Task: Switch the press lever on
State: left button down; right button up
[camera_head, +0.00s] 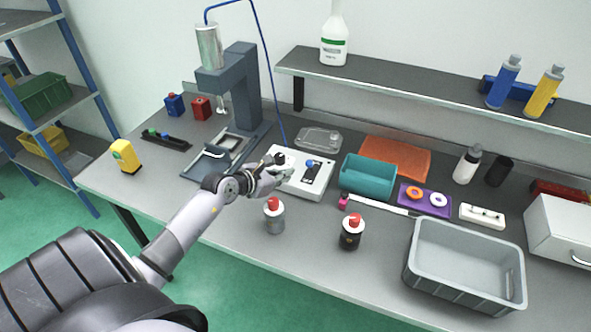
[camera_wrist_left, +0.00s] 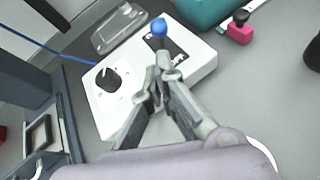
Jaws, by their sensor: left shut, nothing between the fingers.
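The white control box (camera_head: 315,190) stands on the bench to the right of the press (camera_head: 240,90). A short lever with a blue ball knob (camera_head: 309,163) rises from a dark slotted plate on its top. In the left wrist view the blue knob (camera_wrist_left: 158,27) sits just beyond the fingertips, and a black round dial (camera_wrist_left: 108,80) is on the left of the box. My left gripper (camera_head: 287,172) is shut and empty over the box, close to the lever; it also shows in the left wrist view (camera_wrist_left: 163,70). Whether it touches the lever I cannot tell. My right gripper is not seen.
A teal bin (camera_head: 368,178) stands right of the box, with an orange tray (camera_head: 397,156) behind. Two red-topped containers, one grey (camera_head: 274,217) and one black (camera_head: 351,233), stand in front. A large grey crate (camera_head: 465,297) is at right. A clear tray (camera_head: 318,138) lies behind the box.

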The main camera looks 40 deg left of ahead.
aim_at(311, 167)
pick_arm(q)
jog(key=x, duration=0.4)
jog(key=shift+w+f, duration=0.1)
jog(key=shift+w, duration=0.2)
jog(key=shift+w+f, duration=0.2)
jog(key=shift+w, duration=0.1)
